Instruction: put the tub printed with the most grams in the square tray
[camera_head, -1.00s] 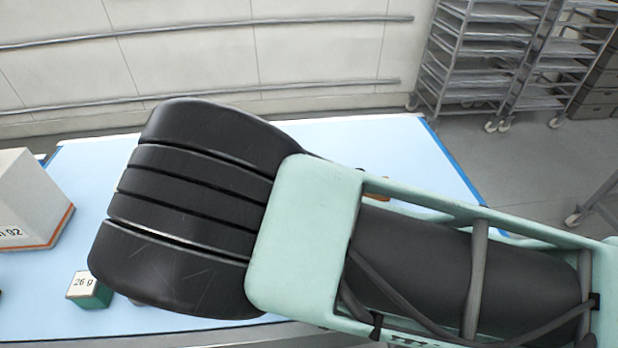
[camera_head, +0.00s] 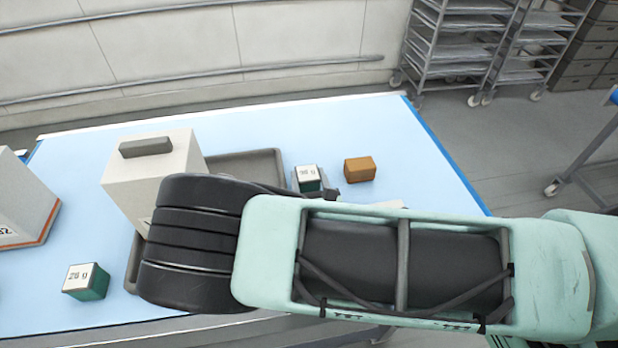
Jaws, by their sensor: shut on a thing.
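A green tub with a white lid (camera_head: 308,173) is at the right end of the grey tray. The first digit of its print is unclear; it ends in "6 g". My gripper (camera_head: 315,188) shows only as small dark parts on both sides of this tub and is shut on it. My arm hides its lower part. Another green tub, apparently printed 26 g (camera_head: 86,281), stands at the front left of the table. The grey tray (camera_head: 262,158) is largely hidden by a white box and my arm, so its full outline cannot be told.
A white box with a grey handle (camera_head: 150,180) rises in front of the tray. Another white box with an orange band (camera_head: 22,205) stands at the left edge. A brown block (camera_head: 360,169) sits right of the held tub. The table's back (camera_head: 330,120) is clear.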

